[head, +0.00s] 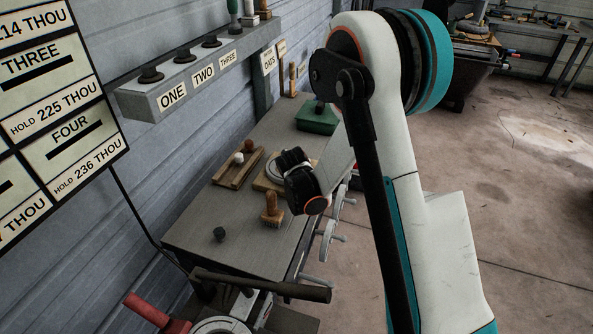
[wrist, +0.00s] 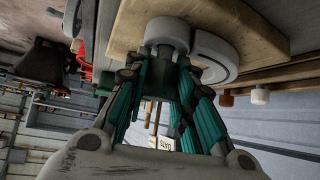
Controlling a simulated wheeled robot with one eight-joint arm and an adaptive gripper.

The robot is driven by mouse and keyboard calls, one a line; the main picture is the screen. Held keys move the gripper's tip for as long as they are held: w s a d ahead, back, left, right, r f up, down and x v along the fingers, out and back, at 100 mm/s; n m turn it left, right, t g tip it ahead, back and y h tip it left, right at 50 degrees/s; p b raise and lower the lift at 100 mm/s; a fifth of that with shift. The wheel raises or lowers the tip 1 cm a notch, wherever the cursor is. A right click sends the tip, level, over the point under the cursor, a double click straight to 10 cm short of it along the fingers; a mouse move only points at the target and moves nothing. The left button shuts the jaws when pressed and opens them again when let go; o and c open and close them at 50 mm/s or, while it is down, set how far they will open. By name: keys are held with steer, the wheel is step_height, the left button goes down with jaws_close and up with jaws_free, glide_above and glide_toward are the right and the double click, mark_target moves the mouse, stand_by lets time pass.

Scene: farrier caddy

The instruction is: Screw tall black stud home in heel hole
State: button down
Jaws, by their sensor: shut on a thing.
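In the wrist view, my gripper (wrist: 163,58) has its teal fingers closed together at the pale grey horseshoe (wrist: 217,55). They are shut on a dark piece, taken as the tall black stud, mostly hidden between the fingertips. The fingertips are right at one rounded end of the horseshoe; whether the stud is in the heel hole, and how deep, cannot be seen. The horseshoe lies on a wooden board (wrist: 120,30). In the head view, only an edge of the board (head: 262,183) shows beside my wrist, and my arm hides the fingers.
On the bench (head: 200,225) are a wooden rack (head: 232,177) with two knobs, a brush (head: 271,213), a small dark piece (head: 219,234) and a green bin (head: 318,118). A labelled shelf (head: 200,85) holds dark pieces. Handwheels (head: 330,238) stick out at the bench front.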

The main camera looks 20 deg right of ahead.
steer(key=shift+f+m+g+h, duration=0.1)
steer(key=shift+m+g+h, duration=0.2)
steer(key=shift+m+h, duration=0.75)
steer(key=c, duration=1.3)
jaws_free()
steer(key=shift+d+n+y, duration=0.1)
steer(key=shift+n+y, duration=0.85)
steer(key=shift+n+t+y, duration=0.5)
steer(key=shift+n+y, duration=1.1)
steer(key=shift+n, duration=0.3)
